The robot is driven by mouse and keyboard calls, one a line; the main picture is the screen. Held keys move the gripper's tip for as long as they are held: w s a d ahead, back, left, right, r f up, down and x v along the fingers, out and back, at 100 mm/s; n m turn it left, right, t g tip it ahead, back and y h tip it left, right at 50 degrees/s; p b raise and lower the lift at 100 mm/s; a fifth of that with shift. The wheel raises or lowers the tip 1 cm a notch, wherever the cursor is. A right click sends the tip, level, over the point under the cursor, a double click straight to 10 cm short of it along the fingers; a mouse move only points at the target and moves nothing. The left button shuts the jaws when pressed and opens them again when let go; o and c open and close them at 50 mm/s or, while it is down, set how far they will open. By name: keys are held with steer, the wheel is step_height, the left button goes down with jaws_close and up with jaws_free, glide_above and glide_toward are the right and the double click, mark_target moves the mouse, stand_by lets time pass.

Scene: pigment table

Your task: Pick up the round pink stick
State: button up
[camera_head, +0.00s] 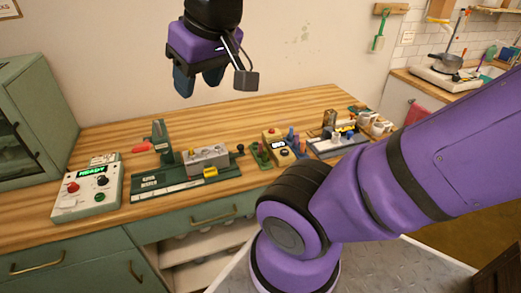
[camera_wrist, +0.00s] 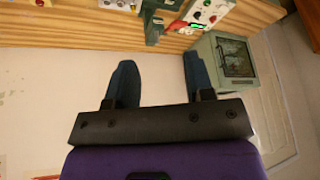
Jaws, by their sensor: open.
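A control box (camera_head: 88,190) with a lit green display stands at the table's left, by a green cabinet (camera_head: 38,120). A green-based machine (camera_head: 190,180) with a grey block fills the middle front. Small devices and cups (camera_head: 375,124) stand to the right. The table's back strip is clear.

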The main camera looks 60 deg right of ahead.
steer(key=w+d+f+m+g, duration=0.1)
steer(key=w+d+f+m, duration=0.3)
steer(key=w+d+m, duration=0.4)
steer(key=m+g, duration=0.4)
steer(key=m, duration=1.3)
glide_above(260, 142)
steer(key=f, duration=2.6)
steer(key=shift+w, duration=0.2)
step_height(260, 142, down, 5)
steer(key=shift+r, duration=0.1)
steer(key=shift+s+f, duration=0.15)
steer(key=shift+f, duration=1.2)
steer(key=shift+s+f, duration=0.1)
steer(key=shift+f, duration=1.25)
steer(key=shift+c, duration=0.4)
